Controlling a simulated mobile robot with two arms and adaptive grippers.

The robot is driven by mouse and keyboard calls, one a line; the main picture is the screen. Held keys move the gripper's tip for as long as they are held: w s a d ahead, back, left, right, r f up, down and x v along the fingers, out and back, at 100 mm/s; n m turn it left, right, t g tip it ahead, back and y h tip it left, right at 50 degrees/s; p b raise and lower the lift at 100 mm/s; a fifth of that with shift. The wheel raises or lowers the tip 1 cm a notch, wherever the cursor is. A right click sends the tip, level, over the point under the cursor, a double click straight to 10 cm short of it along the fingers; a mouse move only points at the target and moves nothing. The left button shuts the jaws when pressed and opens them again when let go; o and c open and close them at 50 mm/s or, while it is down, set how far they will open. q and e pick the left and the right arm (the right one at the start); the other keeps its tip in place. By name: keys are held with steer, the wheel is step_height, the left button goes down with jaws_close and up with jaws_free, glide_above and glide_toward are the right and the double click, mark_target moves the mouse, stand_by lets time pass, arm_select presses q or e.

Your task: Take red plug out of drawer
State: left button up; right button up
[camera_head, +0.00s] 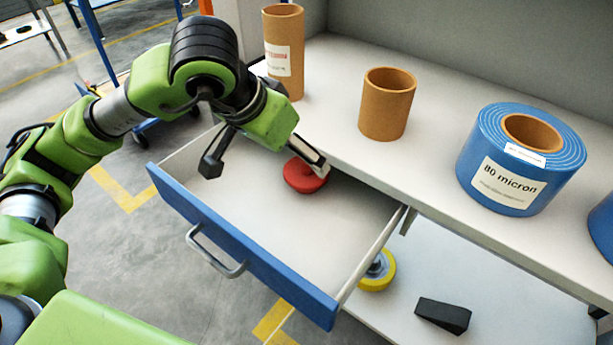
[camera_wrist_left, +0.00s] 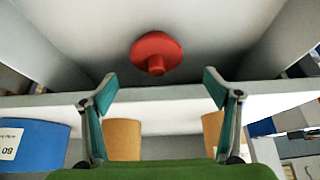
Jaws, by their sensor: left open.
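The red plug (camera_head: 304,176) lies on the floor of the open drawer (camera_head: 270,215), near the drawer's back under the worktop edge. It is a round red disc with a knob, seen in the left wrist view (camera_wrist_left: 157,54) with the knob facing the camera. My left gripper (camera_head: 265,165) is open and empty. It is over the back of the drawer, with one finger close to the plug in the head view. In the left wrist view its two fingers (camera_wrist_left: 158,92) are wide apart, and the plug shows beyond and between them, apart from both. My right gripper is not in view.
On the worktop (camera_head: 435,95) stand a tall cardboard tube (camera_head: 283,40), a short tube (camera_head: 387,105) and a blue "80 micron" roll (camera_head: 500,190). Below it are a yellow wheel-like object (camera_head: 378,272) and a black wedge (camera_head: 442,316). The drawer's front is otherwise empty.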

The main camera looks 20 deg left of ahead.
mark_target(303, 163)
arm_select(q)
steer(key=shift+x, duration=0.85)
steer(key=x, duration=0.4)
steer(key=shift+d+f, duration=0.15)
steer(key=shift+d, duration=0.15)
steer(key=shift+w+f+b, duration=0.3)
steer(key=shift+f, duration=0.1)
steer(key=c, duration=1.2)
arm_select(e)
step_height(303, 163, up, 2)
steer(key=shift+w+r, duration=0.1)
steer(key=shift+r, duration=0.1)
